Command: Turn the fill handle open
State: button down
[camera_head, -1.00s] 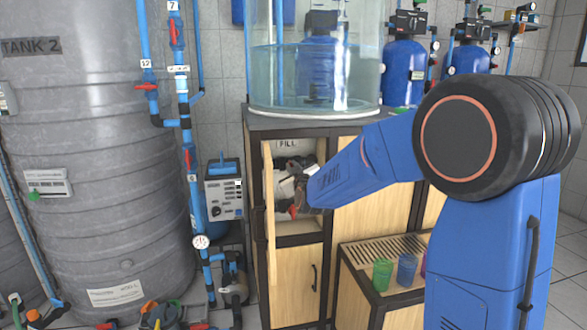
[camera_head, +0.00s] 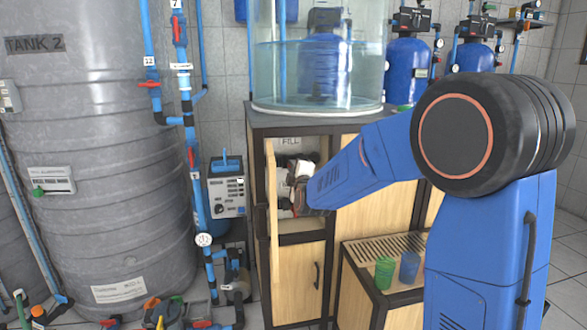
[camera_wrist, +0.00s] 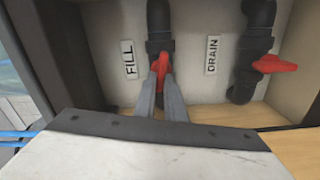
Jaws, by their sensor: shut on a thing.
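The red fill handle (camera_wrist: 163,66) is in the middle of the wrist view, on a dark vertical pipe beside the FILL label (camera_wrist: 129,59). It lies roughly in line with that pipe. In the head view, my gripper (camera_head: 300,190) reaches into the open cabinet (camera_head: 302,240) below the FILL sign (camera_head: 290,142). Its fingertips are hard to make out there.
A red drain handle (camera_wrist: 274,64) lies across its pipe beside the DRAIN label (camera_wrist: 212,55). The open cabinet door (camera_head: 273,220) stands close to the left of my gripper. A clear water tank (camera_head: 317,75) is above; green (camera_head: 384,272) and blue (camera_head: 408,267) cups stand at lower right.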

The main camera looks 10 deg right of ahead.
jog(key=shift+f+n, duration=0.2)
jog(key=shift+n, duration=1)
jog(key=shift+a, duration=0.1)
jog(key=c, duration=1.8)
grip_release()
jog(key=shift+s, duration=0.1)
jog(key=s, duration=1.7)
jog(key=shift+s, duration=0.15)
